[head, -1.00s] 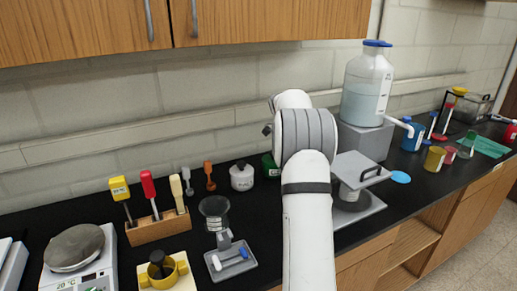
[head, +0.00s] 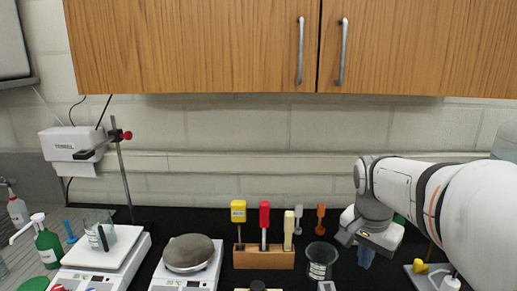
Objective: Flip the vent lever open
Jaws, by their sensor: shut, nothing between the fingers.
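My arm reaches in from the right in the head view. My gripper (head: 365,257) points down over the black bench, to the right of a clear funnel-shaped cup (head: 320,254); its fingers are small and partly hidden by the wrist, and it is shut and empty. At the lower right a grey base (head: 432,283) carries a small yellow lever-like part (head: 420,267) and a white knob (head: 450,283). My arm and the picture edge partly cover it. I cannot tell whether the yellow part is the vent lever. My gripper is apart from it, to its left.
A wooden rack (head: 263,258) with yellow, red and cream-handled tools stands left of the cup. Two scales, one with a round grey plate (head: 189,252), and a green bottle (head: 48,246) are further left. Wooden cabinets (head: 200,45) hang above.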

